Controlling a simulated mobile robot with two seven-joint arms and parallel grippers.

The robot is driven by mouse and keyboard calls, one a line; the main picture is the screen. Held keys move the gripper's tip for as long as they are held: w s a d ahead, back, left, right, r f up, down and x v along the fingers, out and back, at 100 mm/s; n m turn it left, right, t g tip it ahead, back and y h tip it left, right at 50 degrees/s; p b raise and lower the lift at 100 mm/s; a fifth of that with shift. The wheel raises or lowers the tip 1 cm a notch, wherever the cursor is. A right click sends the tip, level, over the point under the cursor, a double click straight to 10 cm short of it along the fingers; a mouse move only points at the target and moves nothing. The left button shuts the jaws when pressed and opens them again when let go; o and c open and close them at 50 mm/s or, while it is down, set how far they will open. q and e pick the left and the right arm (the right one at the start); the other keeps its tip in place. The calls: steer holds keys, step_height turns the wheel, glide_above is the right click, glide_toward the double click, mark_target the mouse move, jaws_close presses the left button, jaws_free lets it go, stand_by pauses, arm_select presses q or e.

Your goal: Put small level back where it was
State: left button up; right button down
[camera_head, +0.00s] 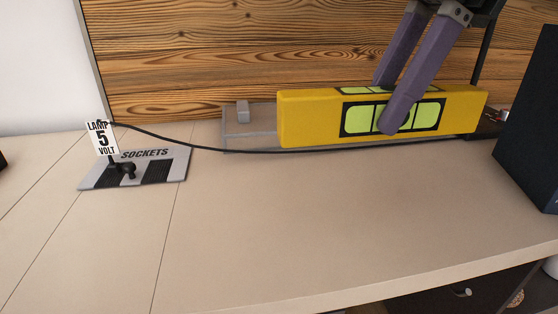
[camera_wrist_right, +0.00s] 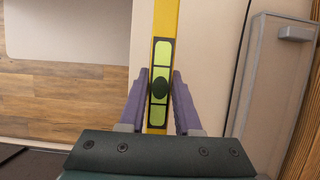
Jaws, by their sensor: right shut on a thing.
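The small level (camera_head: 300,118) is a yellow bar with green vial windows. My right gripper (camera_head: 395,105) is shut on it near its middle, with one purple finger on the near face and the other behind. The level is held roughly horizontal in front of the plank wall, over the back of the desk; I cannot tell how far it is above the surface. In the right wrist view the level (camera_wrist_right: 165,20) runs up between the two fingers (camera_wrist_right: 160,92). My left gripper is not in view.
A grey tray-like holder (camera_head: 235,130) lies behind the level, partly hidden. A dark box (camera_head: 530,120) stands right. The front desk area (camera_head: 290,220) is clear.

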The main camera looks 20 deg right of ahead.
mark_target(443, 88)
arm_select(q)
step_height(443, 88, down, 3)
steer(key=b, duration=0.2)
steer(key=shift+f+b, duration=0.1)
steer(key=shift+b, duration=0.25)
arm_select(e)
step_height(443, 88, down, 13)
steer(key=shift+r, duration=0.1)
steer(key=c, duration=0.6)
jaws_free()
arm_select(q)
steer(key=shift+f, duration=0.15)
arm_select(e)
steer(key=shift+d+r, duration=0.1)
steer(key=shift+r, duration=0.25)
steer(key=p+v, duration=0.2)
steer(key=v, duration=0.9)
steer(key=shift+d+r+p, duration=0.15)
steer(key=shift+d+p, duration=0.05)
steer(key=shift+p, duration=0.15)
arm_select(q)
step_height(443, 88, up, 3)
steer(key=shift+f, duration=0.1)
